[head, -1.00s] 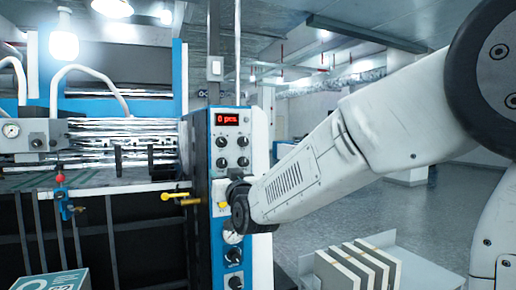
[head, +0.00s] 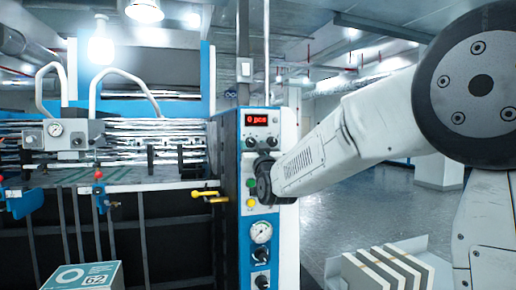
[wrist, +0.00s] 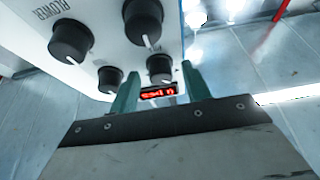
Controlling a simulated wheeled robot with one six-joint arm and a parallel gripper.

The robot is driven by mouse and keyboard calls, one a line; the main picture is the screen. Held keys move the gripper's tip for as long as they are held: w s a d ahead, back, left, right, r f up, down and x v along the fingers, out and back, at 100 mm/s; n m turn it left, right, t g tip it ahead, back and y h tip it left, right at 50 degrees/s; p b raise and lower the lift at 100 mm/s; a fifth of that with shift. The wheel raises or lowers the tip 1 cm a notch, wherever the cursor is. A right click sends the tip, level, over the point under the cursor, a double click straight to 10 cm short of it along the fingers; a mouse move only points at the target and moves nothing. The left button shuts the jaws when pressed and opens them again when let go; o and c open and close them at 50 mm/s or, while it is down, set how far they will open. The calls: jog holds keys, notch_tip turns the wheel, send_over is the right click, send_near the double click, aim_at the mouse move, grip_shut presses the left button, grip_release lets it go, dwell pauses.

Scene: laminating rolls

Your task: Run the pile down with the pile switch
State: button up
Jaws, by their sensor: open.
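The blue-and-white control panel (head: 284,215) stands at the centre of the head view, with a red display (head: 257,118) reading 0 pcs. Dark knobs (head: 250,142) sit under the display. A green button (head: 251,183), a yellow button (head: 251,202), a gauge (head: 261,232) and two dark knobs (head: 261,255) follow lower down. I cannot tell which control is the pile switch; no label for it is readable. My gripper (wrist: 160,69) is open and empty in the wrist view, its green fingers close to the knobs. In the head view my arm hides part of the panel.
A yellow-handled lever (head: 206,194) sticks out left of the panel. The machine's feed table (head: 120,182) with red-knobbed blue clamps is at left. A labelled box (head: 85,276) is at bottom left, and a tray of upright slabs (head: 385,270) at bottom right.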

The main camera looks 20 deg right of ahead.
jog(key=c, duration=1)
jog(key=shift+o, duration=0.5)
jog(key=shift+d, duration=0.25)
jog(key=shift+a, duration=0.1)
jog(key=shift+c, duration=0.5)
jog(key=shift+a+m+h, duration=0.15)
jog(key=shift+m+h, duration=0.55)
jog(key=shift+m, duration=0.55)
jog(key=shift+a+m+h, duration=0.15)
jog(key=shift+m+h, duration=0.55)
jog(key=shift+m, duration=0.55)
jog(key=m+g+h, duration=0.1)
jog(key=m, duration=0.2)
jog(key=m+g+h, duration=0.1)
jog(key=m+h, duration=0.1)
jog(key=m, duration=0.2)
jog(key=shift+a+r, duration=0.15)
jog(key=shift+a, duration=0.05)
jog(key=shift+m, duration=0.4)
